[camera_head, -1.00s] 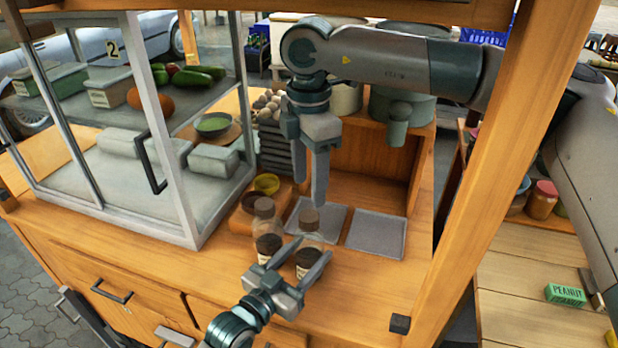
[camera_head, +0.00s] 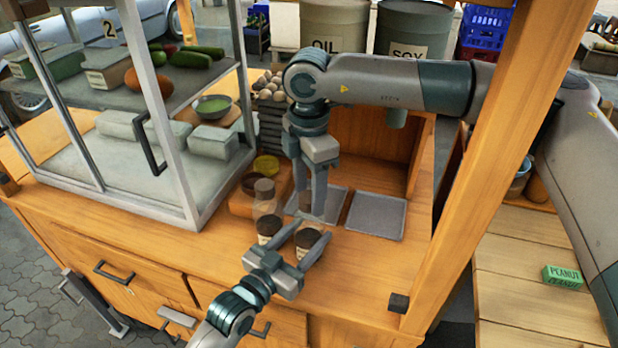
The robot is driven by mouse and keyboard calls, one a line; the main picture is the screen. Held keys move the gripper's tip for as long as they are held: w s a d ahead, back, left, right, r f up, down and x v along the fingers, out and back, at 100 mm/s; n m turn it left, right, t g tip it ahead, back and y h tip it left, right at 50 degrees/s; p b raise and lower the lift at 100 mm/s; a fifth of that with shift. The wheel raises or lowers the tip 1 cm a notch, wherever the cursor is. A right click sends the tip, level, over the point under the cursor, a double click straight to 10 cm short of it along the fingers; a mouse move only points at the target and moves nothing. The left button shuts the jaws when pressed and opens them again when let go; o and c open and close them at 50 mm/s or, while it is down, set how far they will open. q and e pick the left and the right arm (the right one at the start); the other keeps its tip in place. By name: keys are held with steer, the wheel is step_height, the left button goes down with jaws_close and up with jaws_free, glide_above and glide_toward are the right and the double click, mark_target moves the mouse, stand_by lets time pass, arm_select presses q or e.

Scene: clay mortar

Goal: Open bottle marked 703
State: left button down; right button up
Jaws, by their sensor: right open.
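Two clear bottles with dark contents and brown caps stand side by side on the wooden counter (camera_head: 365,262). The left bottle (camera_head: 267,212) stands free. The right bottle (camera_head: 308,240) is partly covered by both grippers. The number 703 cannot be read on either. My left gripper (camera_head: 312,229) reaches in from below, with its fingers on both sides of the right bottle's lower part; whether they press on it is unclear. My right gripper (camera_head: 311,210) points down, open, with its fingertips at the right bottle's top, largely hiding the cap.
A glass display case (camera_head: 180,150) stands left. Drums marked OIL (camera_head: 335,22) and SOY (camera_head: 415,35) stand at the back. A wooden post (camera_head: 480,170) rises right.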

steer(key=shift+f, duration=0.2)
steer(key=c, duration=1.1)
